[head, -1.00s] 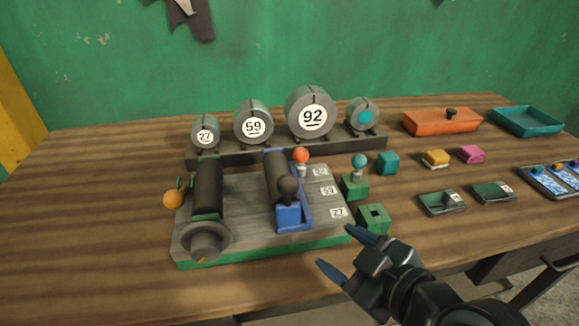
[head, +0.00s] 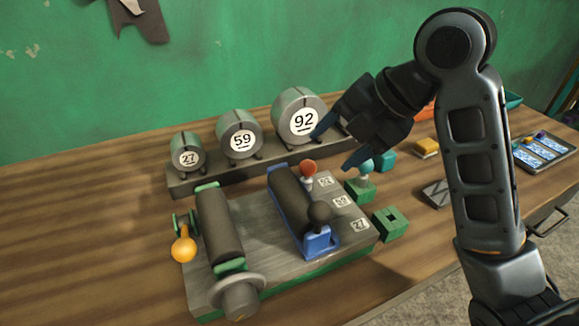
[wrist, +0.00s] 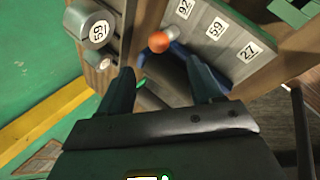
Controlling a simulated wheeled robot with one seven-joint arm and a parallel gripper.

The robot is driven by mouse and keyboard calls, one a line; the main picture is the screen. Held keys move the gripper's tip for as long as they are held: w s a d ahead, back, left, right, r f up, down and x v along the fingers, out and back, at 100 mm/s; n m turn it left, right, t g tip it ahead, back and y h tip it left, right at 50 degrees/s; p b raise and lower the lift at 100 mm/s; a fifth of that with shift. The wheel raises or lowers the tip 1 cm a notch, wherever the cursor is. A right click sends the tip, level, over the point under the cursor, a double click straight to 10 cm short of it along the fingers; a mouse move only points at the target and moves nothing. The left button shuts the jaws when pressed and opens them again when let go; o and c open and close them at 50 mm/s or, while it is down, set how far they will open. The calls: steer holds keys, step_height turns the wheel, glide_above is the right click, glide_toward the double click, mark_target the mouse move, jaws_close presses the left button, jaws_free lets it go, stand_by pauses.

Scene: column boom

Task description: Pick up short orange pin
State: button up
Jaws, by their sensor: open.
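The short orange pin (head: 308,168) has a round orange head on a pale stem. It stands upright in the board (head: 255,205), beside the blue-framed dark roller and near the "92" label. Its head also shows in the wrist view (wrist: 159,41), just beyond my fingertips. My gripper (head: 333,150) is open and empty. It hangs above the board, close to the pin and up to its right in the head view. In the wrist view my two fingers (wrist: 160,68) are spread apart, not touching the pin. The pin's foot is hidden.
A teal-headed pin (head: 366,168) stands in a green block to the right, close to one finger. A black knob (head: 319,212) rises in front. Numbered drums (head: 301,117) stand behind on a rail. The table's left side is clear.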

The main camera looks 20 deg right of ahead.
mark_target(313, 164)
steer(key=shift+d+b+x, duration=0.2)
steer(key=shift+b+x, duration=1.55)
steer(key=shift+x, duration=1.2)
steer(key=shift+w+a+f, duration=0.2)
steer(key=shift+w+f, duration=0.4)
steer(key=shift+w, duration=0.05)
steer(key=c, duration=1.1)
steer(key=shift+c, duration=0.2)
steer(key=shift+r, duration=0.1)
